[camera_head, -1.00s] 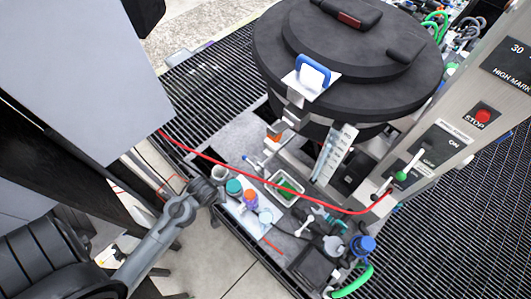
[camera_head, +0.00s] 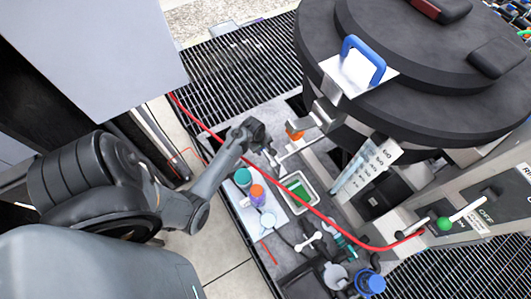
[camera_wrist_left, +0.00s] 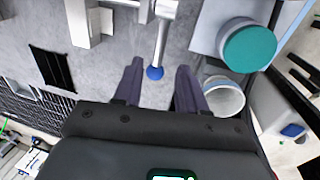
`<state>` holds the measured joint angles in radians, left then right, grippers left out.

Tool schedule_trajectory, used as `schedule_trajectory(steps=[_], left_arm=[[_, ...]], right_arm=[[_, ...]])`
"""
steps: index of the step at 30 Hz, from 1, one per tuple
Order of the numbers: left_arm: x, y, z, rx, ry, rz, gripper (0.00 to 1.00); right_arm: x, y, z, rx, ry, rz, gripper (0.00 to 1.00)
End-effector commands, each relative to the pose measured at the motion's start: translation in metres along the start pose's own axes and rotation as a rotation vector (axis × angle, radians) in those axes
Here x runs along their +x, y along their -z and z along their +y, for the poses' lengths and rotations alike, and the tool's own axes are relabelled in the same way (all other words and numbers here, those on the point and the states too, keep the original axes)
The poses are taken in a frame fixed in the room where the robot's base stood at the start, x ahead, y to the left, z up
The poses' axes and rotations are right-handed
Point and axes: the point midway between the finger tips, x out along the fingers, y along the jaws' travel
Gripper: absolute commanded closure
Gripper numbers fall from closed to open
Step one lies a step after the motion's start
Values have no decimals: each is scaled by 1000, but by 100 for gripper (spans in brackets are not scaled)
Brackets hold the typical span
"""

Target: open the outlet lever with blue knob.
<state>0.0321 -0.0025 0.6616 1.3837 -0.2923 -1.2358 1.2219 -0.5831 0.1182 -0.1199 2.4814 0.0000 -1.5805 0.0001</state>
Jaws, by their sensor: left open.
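The outlet lever shows in the left wrist view as a pale rod (camera_wrist_left: 162,42) ending in a blue knob (camera_wrist_left: 155,73). In the head view the pale lever rod (camera_head: 298,147) juts from below the big black vessel (camera_head: 420,120); its knob is too small there to make out surely. My left gripper (camera_head: 268,152) is beside the lever's free end. In the left wrist view my left gripper (camera_wrist_left: 159,67) is open, with one finger on each side of the blue knob and visible gaps to both. My right gripper is not in view.
A teal-capped jar (camera_wrist_left: 249,50) and a white cup (camera_wrist_left: 224,98) stand close to the right finger in the left wrist view. A red hose (camera_head: 330,222) crosses the bench.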

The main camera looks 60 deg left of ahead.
Motion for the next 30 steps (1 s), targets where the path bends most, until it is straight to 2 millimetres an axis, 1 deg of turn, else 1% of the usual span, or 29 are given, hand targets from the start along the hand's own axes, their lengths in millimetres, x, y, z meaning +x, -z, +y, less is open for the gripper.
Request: schedule_trajectory(steps=[1,3,9,15,24,29,30], left_arm=[[10,1,0,0,2,1,59],[21,0,0,1,2,0,59],[45,0,0,1,2,0,59],[54,1,0,0,0,2,59],[55,1,0,0,0,2,59],[55,1,0,0,0,2,84],[55,1,0,0,0,1,90]], right_arm=[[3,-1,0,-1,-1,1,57],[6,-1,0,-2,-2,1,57],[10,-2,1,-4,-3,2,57],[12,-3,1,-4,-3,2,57],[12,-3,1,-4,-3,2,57],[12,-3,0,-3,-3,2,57],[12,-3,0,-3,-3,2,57]])
